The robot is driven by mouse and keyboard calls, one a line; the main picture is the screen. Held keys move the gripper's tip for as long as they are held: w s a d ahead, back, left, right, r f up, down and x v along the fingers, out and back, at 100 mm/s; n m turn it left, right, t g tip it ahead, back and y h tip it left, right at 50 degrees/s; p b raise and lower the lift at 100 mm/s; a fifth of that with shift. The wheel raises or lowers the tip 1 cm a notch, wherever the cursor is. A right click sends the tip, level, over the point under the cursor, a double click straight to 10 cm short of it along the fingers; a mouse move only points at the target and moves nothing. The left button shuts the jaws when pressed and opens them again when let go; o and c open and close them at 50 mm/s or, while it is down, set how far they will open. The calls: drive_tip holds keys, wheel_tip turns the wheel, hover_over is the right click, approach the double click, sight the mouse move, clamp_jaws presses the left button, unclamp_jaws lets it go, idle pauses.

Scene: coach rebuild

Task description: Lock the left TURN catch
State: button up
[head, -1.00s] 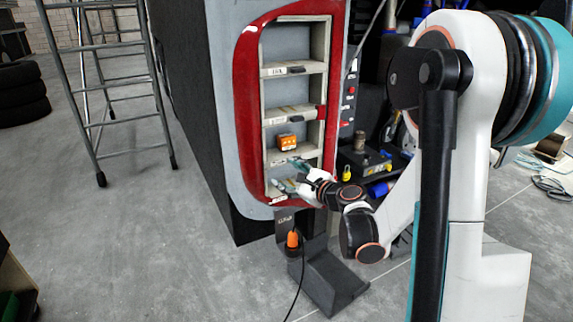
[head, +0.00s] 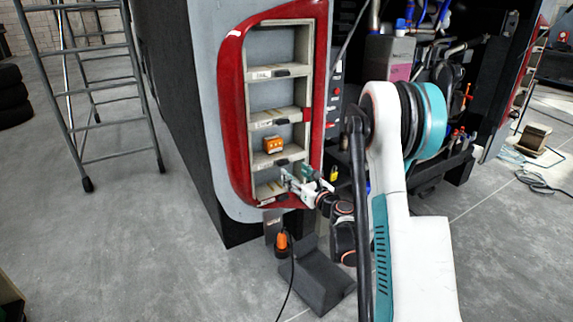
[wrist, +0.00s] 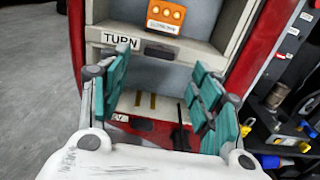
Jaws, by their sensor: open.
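A white label reading TURN (wrist: 121,41) is on a pale shelf edge in the wrist view. A dark catch (wrist: 160,51) sits just right of the label on that edge, roughly level. In the head view this edge lies under the orange box (head: 273,145), with the catch (head: 282,162) small there. My gripper (wrist: 160,98) is open, with teal finger pads apart and nothing between them. It faces the bottom compartment, lower in the picture than the catch and apart from it. In the head view my gripper (head: 303,182) is at the right side of that compartment.
A red frame (head: 236,100) surrounds the stacked compartments. A lower edge has another dark catch (wrist: 141,124). A black step-shaped block (head: 315,280) and an orange plug (head: 282,242) with cable are below. A ladder (head: 85,100) stands left; floor there is clear.

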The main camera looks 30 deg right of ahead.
sight(284, 165)
drive_tip(key=w, duration=0.3)
drive_tip(key=w+b, duration=0.1)
drive_tip(key=w, duration=0.2)
drive_tip(key=shift+w+a, duration=0.2)
drive_tip(key=shift+w, duration=0.15)
drive_tip(key=c, duration=1.1)
